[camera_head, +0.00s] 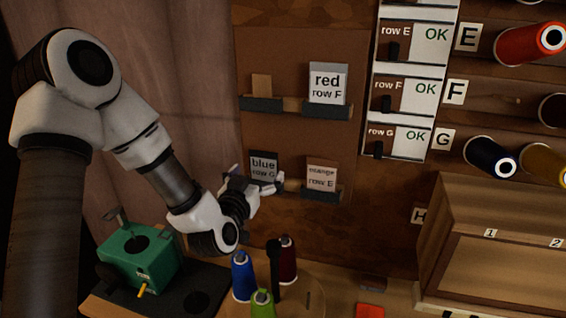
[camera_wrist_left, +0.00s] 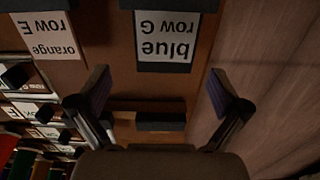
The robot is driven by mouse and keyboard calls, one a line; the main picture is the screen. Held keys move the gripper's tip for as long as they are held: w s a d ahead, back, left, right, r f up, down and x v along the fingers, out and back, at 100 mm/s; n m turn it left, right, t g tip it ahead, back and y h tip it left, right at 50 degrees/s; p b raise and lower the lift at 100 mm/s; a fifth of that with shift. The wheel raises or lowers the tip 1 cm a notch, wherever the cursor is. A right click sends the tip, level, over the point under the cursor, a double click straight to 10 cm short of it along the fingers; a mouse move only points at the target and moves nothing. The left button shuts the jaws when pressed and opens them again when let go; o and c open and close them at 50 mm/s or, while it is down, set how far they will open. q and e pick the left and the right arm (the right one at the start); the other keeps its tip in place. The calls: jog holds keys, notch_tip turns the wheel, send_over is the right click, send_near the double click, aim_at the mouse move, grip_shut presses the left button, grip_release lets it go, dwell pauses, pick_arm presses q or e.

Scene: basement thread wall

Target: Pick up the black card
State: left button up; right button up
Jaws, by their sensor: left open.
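The black card (camera_head: 263,159) stands in a small dark holder low on the brown wall board, with a pale label reading "blue row G". It shows upside down in the left wrist view (camera_wrist_left: 163,68), near the top centre, with a dark border around its label. My left gripper (camera_head: 256,184) is in front of the card's lower part. In the left wrist view my left gripper (camera_wrist_left: 160,92) is open, its two fingers wide apart. The card lies beyond the gap between them, and nothing is held. My right gripper is not in view.
An "orange row E" card (camera_head: 321,174) stands just right of the black card. A "red row F" card (camera_head: 328,84) and a plain brown card (camera_head: 262,86) are above. Below are thread spools (camera_head: 242,278) and a green device (camera_head: 139,257). A curtain (camera_head: 200,100) hangs left.

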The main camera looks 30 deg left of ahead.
aim_at(263, 162)
pick_arm(q)
jog(key=shift+w+a+r, duration=0.25)
jog(key=shift+w, duration=0.15)
jog(key=w+p, duration=0.1)
jog(key=w+a+p, duration=0.1)
jog(key=shift+a+r+p, duration=0.1)
jog(key=shift+r+p, duration=0.15)
jog(key=shift+p, duration=0.1)
jog(key=w, duration=0.1)
jog(key=w+f, duration=0.1)
jog(key=w, duration=0.1)
jog(key=shift+w+a+f, duration=0.1)
jog(key=shift+w, duration=0.1)
jog(key=shift+s, duration=0.2)
jog(key=shift+s+a+r, duration=0.1)
jog(key=shift+s+r, duration=0.1)
jog(key=c, duration=0.4)
jog(key=shift+s, duration=0.1)
jog(key=c, duration=0.3)
jog(key=shift+c, duration=0.2)
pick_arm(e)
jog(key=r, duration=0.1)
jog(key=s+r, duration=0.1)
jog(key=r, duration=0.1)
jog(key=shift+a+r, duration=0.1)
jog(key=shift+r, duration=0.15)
